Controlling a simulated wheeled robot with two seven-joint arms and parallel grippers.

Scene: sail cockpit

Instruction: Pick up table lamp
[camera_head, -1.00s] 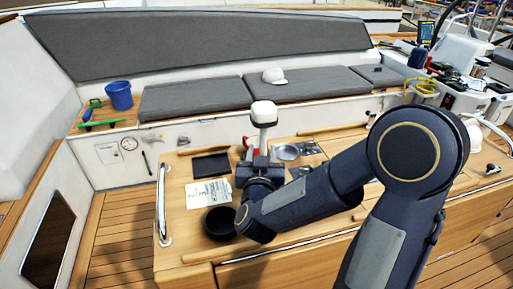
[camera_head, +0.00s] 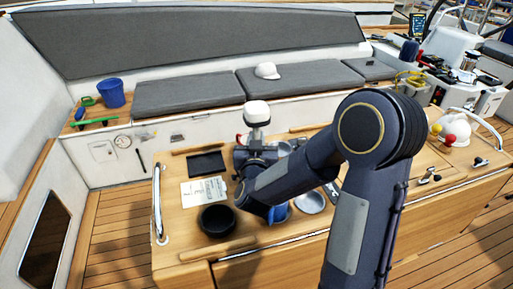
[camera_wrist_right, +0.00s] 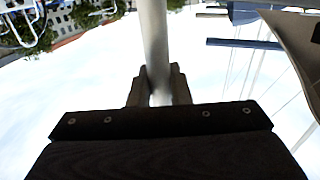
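The table lamp has a white rounded head (camera_head: 257,112) and stands upright above the back of the wooden cockpit table (camera_head: 285,254). Its pale pole (camera_wrist_right: 154,40) runs between the fingers of my right gripper in the right wrist view. My right gripper (camera_head: 256,143) is at the lamp just below its head, and its fingers (camera_wrist_right: 158,92) are closed around the pole. The gripper and forearm hide the lamp's lower part, so I cannot tell whether its base touches the table. My left gripper is not in view.
On the table are a black bowl (camera_head: 217,221), papers (camera_head: 204,191), a black pad (camera_head: 207,163), a blue bowl (camera_head: 279,215) and a plate (camera_head: 311,203). A steel rail (camera_head: 158,205) borders the left end. A white cap (camera_head: 267,71) lies on the bench behind.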

